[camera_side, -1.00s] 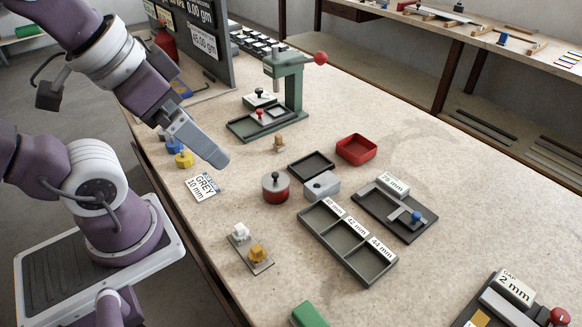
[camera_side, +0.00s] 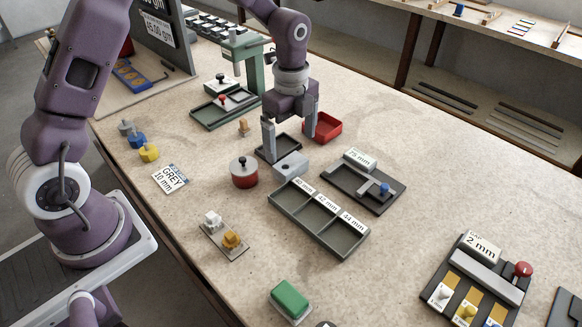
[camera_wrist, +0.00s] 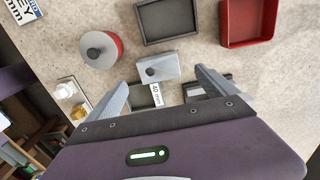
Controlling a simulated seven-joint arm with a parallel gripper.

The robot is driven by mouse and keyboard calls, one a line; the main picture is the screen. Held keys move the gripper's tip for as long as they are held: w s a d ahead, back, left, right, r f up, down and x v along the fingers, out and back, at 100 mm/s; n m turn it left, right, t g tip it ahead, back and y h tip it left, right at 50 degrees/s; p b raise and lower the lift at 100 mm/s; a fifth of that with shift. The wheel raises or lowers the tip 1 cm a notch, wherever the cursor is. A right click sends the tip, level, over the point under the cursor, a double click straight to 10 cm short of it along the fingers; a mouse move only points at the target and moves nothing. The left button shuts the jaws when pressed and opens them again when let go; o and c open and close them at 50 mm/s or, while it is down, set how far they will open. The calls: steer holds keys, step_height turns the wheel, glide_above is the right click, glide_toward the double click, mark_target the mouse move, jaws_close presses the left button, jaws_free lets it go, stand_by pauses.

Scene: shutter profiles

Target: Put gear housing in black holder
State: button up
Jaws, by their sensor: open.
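The gear housing, a small grey block with a dark round feature on top, sits on the table in the side view (camera_side: 291,166) and in the wrist view (camera_wrist: 157,68). The black holder, a shallow dark square tray, lies just behind it in the side view (camera_side: 286,147) and looks empty in the wrist view (camera_wrist: 170,25). My gripper (camera_side: 290,149) is open above this spot, fingers pointing down, with one to each side of the housing in the wrist view (camera_wrist: 162,79). The left finger hides part of the holder in the side view. Contact with the housing cannot be told.
A red open bin (camera_side: 328,128) stands right of the holder. A red-sided pot with a black knob (camera_side: 244,174) is at the left. A three-compartment tray (camera_side: 322,221) and a 75 mm gauge plate (camera_side: 366,185) are close in front and to the right.

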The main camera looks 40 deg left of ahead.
mark_target(291, 163)
step_height(291, 163, down, 6)
steer(key=shift+s+d+r, duration=0.1)
steer(key=shift+s+r, duration=0.05)
steer(key=shift+r, duration=0.05)
steer(key=c, duration=2.1)
steer(key=w+a+r+n, duration=0.2)
steer(key=a+r+n, duration=0.2)
steer(key=r+n, duration=1.05)
steer(key=a+f+n, duration=0.1)
steer(key=f+n, duration=0.3)
steer(key=n, duration=0.3)
steer(key=w+a+f+n, duration=0.1)
steer(key=f+n, duration=0.4)
steer(key=n, duration=0.2)
steer(key=a+f+n, duration=0.2)
steer(key=f+n, duration=0.2)
steer(key=n, duration=0.3)
steer(key=shift+w+f+n, duration=0.25)
steer(key=shift+w, duration=0.05)
